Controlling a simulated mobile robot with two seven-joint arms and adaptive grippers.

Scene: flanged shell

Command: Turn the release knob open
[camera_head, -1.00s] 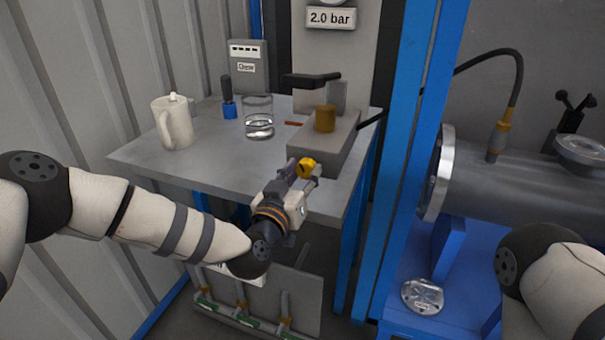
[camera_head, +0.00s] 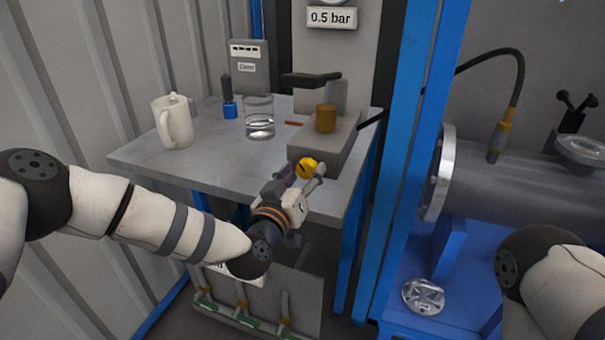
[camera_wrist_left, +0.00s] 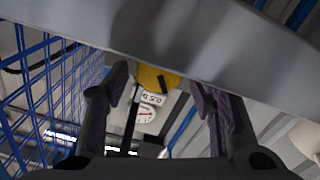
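The yellow release knob (camera_head: 307,167) with a dark slot sits at the front edge of the grey block (camera_head: 330,140) on the bench. My left gripper (camera_head: 303,176) is at the knob from the front, its two fingers on either side. In the left wrist view the knob (camera_wrist_left: 155,77) shows between the fingers (camera_wrist_left: 160,95), with a gap on each side, so the gripper looks open and not clamped on it. The pressure display (camera_head: 330,17) above reads 0.5 bar. Part of my right arm shows at the lower right; its gripper is out of view.
The grey bench (camera_head: 150,157) holds a white jug (camera_head: 175,122), a glass of water (camera_head: 259,118) and a blue-based tool (camera_head: 229,102). A blue post (camera_head: 411,130) stands right of it, before a metal cylinder (camera_head: 490,190). A round metal part (camera_head: 423,296) lies low at right.

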